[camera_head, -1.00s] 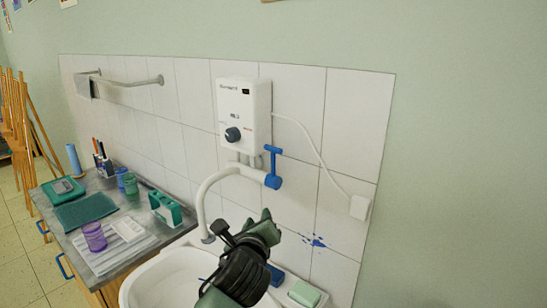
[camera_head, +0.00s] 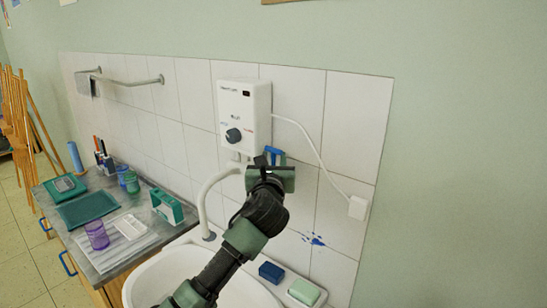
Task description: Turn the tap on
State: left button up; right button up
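The tap is a white curved spout (camera_head: 205,198) rising over the sink, below a white water heater (camera_head: 244,112) on the tiled wall. Its blue handle (camera_head: 275,153) shows just above my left gripper (camera_head: 270,172), which hides the handle's lower part and the valve. The gripper is at the handle, seen from behind. I cannot tell whether its fingers touch the handle or how far apart they are. The white sink (camera_head: 165,275) lies below, partly covered by my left arm. My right gripper is not in view.
A blue sponge (camera_head: 271,272) and a green soap on a white dish (camera_head: 304,292) sit at the sink's right edge. A grey counter (camera_head: 150,245) with cups, trays and a green caddy (camera_head: 167,206) stands left. A white cable hangs right of the heater.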

pick_arm(q)
jog(key=shift+w, duration=0.1)
grip_shut()
dwell(1.4)
